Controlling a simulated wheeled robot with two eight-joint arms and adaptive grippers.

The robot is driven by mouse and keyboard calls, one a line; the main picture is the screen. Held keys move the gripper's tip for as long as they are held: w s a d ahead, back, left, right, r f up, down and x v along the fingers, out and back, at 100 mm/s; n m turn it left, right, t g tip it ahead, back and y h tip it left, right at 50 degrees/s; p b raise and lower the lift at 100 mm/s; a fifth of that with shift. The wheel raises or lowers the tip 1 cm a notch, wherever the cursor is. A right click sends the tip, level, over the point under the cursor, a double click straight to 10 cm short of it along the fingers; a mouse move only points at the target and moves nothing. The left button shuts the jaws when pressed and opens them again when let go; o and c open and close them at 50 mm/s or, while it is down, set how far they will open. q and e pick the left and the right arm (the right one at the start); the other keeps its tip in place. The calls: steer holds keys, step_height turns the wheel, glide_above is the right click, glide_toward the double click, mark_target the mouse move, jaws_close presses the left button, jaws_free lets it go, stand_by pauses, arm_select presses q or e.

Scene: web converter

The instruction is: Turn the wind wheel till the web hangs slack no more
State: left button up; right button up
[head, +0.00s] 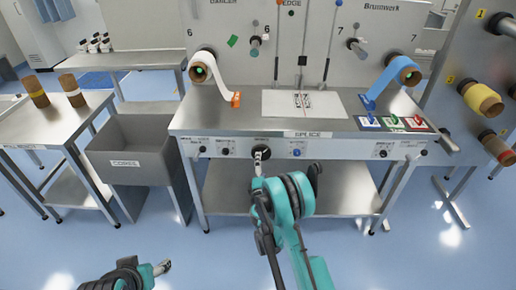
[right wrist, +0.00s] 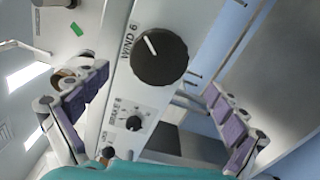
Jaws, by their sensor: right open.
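The wind wheel is a black round knob with a white pointer line, labelled WIND 6. It fills the top middle of the right wrist view (right wrist: 160,57) and shows at the table front in the head view (head: 261,149). My right gripper (right wrist: 156,82) is open, its purple-padded fingers to either side of the knob; I cannot tell if they touch it. In the head view this gripper (head: 260,165) is in front of the knob. My left gripper (head: 162,267) is low at the left.
A smaller BRAKE 6 knob (right wrist: 133,123) sits beside the wind wheel. A blue web (head: 383,82) hangs from the right roll (head: 406,72). A grey bin (head: 138,163) and a side table (head: 35,132) with cores stand left. Open floor lies in front.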

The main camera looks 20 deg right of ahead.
steer(key=w+n, duration=0.2)
steer(key=n, duration=0.3)
steer(key=w+d+n, duration=0.1)
steer(key=w+n, duration=0.1)
steer(key=n, duration=0.3)
steer(key=w+d+n, duration=0.1)
steer(key=w+n, duration=0.2)
steer(key=n, duration=0.1)
steer(key=shift+f+n, duration=0.15)
steer(key=shift+n, duration=0.25)
steer(key=shift+s, duration=0.1)
steer(key=c, duration=1.2)
